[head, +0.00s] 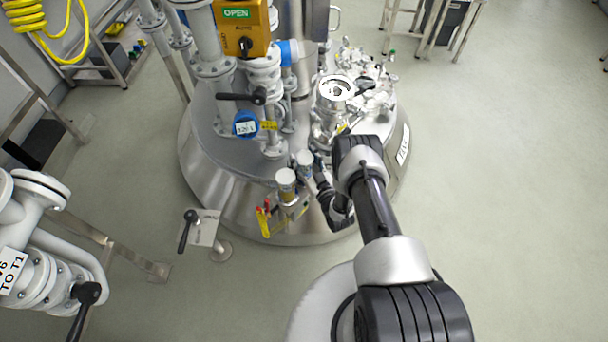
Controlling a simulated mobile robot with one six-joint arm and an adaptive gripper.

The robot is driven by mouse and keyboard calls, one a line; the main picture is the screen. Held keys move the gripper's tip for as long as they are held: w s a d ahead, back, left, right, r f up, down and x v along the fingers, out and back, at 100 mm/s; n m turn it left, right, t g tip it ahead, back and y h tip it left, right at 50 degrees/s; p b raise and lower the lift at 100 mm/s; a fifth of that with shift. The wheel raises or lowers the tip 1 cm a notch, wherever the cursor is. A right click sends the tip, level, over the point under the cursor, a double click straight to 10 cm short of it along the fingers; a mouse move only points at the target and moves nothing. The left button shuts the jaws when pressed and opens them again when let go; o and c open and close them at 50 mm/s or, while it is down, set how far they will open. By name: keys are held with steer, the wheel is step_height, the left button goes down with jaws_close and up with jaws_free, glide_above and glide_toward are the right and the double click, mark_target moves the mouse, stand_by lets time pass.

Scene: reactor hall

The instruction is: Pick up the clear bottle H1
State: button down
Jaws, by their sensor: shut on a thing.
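My gripper (320,178) hangs below my wrist, beside the front of the round steel vessel (215,180). It is small and partly covered by my own arm in the head view. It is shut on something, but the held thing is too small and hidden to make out. Two short pale cylinders stand just left of my gripper, one nearer (286,182) and one farther (305,160). I cannot read a label H1 on either, and I cannot pick out the clear bottle with certainty.
Pipes and an orange box marked OPEN (240,28) rise at the vessel's left. A silver port (333,92) and clustered fittings stand behind my arm. A red and yellow fitting (264,218) is at the front rim. A lever post (203,228) stands left. The right floor is clear.

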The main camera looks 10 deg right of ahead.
steer(key=shift+r, duration=0.1)
step_height(320, 180, up, 20)
steer(key=p, duration=0.8)
